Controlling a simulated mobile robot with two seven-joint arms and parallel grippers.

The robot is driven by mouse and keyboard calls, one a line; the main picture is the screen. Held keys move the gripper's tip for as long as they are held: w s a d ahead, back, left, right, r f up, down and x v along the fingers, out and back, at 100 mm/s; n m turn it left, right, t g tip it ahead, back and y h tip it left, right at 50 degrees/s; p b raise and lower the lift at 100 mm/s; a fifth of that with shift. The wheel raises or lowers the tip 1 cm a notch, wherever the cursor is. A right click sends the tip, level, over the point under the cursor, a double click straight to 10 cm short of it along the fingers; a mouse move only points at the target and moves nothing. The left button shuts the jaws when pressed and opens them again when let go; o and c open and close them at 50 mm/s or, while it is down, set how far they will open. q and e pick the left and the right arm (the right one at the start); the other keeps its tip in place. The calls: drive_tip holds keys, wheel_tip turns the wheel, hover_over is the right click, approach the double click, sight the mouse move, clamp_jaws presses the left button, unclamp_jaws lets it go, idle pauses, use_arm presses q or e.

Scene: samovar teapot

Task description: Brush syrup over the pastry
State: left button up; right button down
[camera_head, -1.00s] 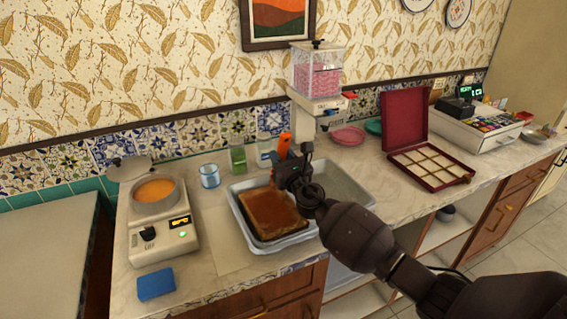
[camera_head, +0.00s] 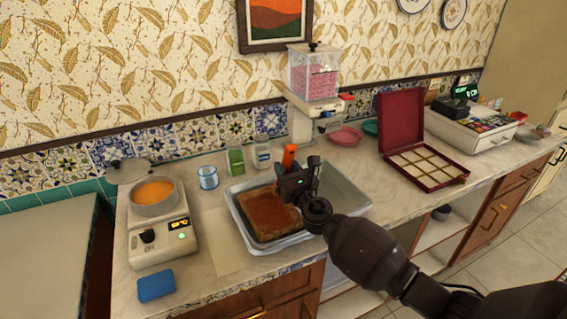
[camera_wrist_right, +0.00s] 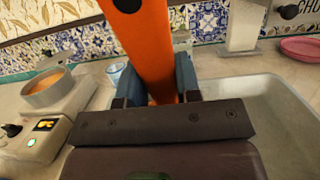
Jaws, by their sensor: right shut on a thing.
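My right gripper (camera_head: 288,172) is over the pastry's far right corner, shut on an orange-handled tool, the brush (camera_head: 289,155). The orange handle (camera_wrist_right: 147,50) stands between the blue fingers in the right wrist view. Its lower end is hidden by the gripper, so I cannot tell whether it touches the pastry. A pot of orange syrup (camera_head: 154,192) sits on a small heater (camera_head: 160,243) at the left. My left gripper is not in view.
A blue sponge (camera_head: 156,285) lies at the front left. A glass (camera_head: 208,177) and a green container (camera_head: 235,161) stand behind the tray. A pink-filled dispenser (camera_head: 314,80) stands behind; an open maroon box (camera_head: 427,166) is to the right.

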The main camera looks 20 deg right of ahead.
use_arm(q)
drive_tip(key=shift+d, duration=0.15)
use_arm(e)
drive_tip(key=shift+v, duration=1.2)
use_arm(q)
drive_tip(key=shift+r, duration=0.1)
use_arm(e)
drive_tip(key=shift+s+f, duration=0.15)
drive_tip(key=shift+p+v, duration=0.5)
drive_tip(key=shift+v, duration=0.4)
approach(288, 169)
drive_tip(key=shift+r+x, duration=0.15)
drive_tip(key=shift+x, duration=1)
drive_tip(key=shift+r+x, duration=0.2)
drive_tip(key=shift+x, duration=0.9)
drive_tip(key=shift+f+b+x, duration=0.15)
drive_tip(key=shift+x, duration=0.75)
drive_tip(key=shift+f+b+x, duration=0.15)
drive_tip(key=shift+x, duration=0.7)
drive_tip(key=shift+f+b+x, duration=0.15)
drive_tip(key=shift+f+x, duration=0.05)
drive_tip(key=shift+x, duration=0.7)
drive_tip(key=shift+f+b+x, duration=0.25)
drive_tip(key=shift+b+x, duration=0.2)
drive_tip(key=shift+x, duration=0.75)
drive_tip(key=shift+f+b+x, duration=0.25)
drive_tip(key=shift+b+x, duration=0.15)
drive_tip(key=shift+x, duration=0.8)
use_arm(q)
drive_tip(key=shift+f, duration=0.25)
